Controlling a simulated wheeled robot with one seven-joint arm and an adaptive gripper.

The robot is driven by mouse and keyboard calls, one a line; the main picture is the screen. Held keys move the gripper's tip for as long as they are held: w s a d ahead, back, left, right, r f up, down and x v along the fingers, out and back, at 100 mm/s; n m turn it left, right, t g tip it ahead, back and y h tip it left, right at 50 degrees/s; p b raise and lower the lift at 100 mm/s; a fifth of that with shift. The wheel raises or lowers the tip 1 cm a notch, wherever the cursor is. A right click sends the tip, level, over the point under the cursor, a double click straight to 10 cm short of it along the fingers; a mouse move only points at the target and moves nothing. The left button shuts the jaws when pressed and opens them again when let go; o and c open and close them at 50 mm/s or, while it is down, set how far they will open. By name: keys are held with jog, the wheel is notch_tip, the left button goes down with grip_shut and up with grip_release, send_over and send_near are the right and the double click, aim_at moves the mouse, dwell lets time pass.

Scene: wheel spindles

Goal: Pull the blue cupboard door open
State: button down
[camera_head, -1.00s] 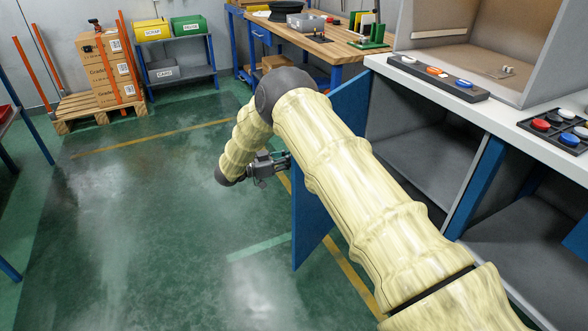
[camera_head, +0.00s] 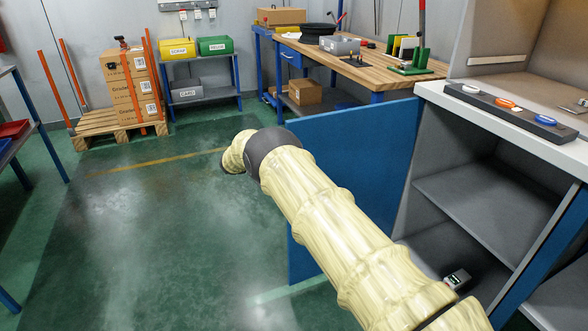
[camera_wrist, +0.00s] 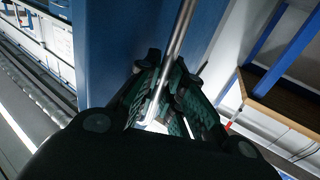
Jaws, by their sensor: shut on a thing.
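The blue cupboard door (camera_head: 360,160) stands swung out from the grey cupboard (camera_head: 460,195), whose inside with a shelf shows. In the wrist view the blue door (camera_wrist: 120,45) fills the middle left, with a metal bar handle (camera_wrist: 177,45) running down from the top. My gripper (camera_wrist: 160,98) is shut on the handle, with its fingers on both sides of the bar. In the head view my gripper is hidden behind my arm and the door's near side.
A small device (camera_head: 457,279) lies inside the cupboard at the bottom. A workbench (camera_head: 375,72) stands behind the door. A pallet with boxes (camera_head: 120,120) and a shelf with bins (camera_head: 205,95) stand at the back left. The green floor left of my arm is clear.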

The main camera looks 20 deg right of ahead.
jog(key=shift+d, duration=0.3)
